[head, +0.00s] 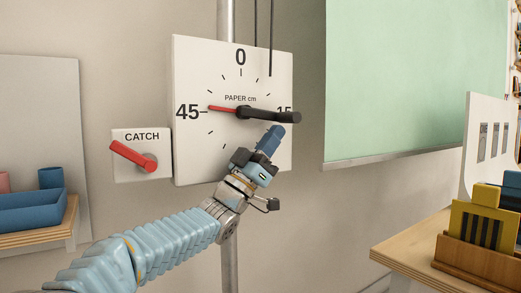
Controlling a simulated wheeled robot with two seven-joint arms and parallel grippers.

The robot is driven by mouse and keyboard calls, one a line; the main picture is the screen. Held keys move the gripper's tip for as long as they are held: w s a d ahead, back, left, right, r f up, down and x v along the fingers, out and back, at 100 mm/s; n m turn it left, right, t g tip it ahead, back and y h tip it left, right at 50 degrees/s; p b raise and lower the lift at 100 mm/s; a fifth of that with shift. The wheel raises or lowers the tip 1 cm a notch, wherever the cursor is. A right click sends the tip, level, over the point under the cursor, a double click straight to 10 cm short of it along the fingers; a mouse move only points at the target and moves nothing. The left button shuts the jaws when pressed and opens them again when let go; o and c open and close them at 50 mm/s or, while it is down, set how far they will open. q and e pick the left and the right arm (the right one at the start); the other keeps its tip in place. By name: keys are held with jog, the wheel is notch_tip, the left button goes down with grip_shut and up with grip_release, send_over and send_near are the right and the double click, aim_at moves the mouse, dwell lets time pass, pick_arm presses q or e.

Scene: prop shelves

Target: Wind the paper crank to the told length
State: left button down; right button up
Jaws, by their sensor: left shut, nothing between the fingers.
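The white paper dial (205,75) is on a pole and reads "PAPER cm", with 0 at the top, 45 at the left and 15 partly hidden at the right. Its red pointer (222,108) points left, at 45. The black crank (265,115) extends right from the dial's centre, with its knob near the 15. The red catch lever (130,154) sits on the CATCH plate (122,172), sloping up to the left. My left gripper (272,138) is shut and empty just below the crank, apparently apart from it. My right gripper is out of view.
A blue tray (30,216) stands on a wooden shelf (55,234) at the left. A green board (415,80) hangs at the right. A wooden table (410,247) at the lower right holds a rack (480,262) with yellow and dark pieces.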

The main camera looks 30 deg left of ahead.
aim_at(284, 121)
pick_arm(q)
jog(key=shift+w+d+r, duration=0.2)
jog(key=shift+w+r, duration=0.2)
jog(key=shift+r, duration=0.1)
jog(key=shift+x, duration=0.9)
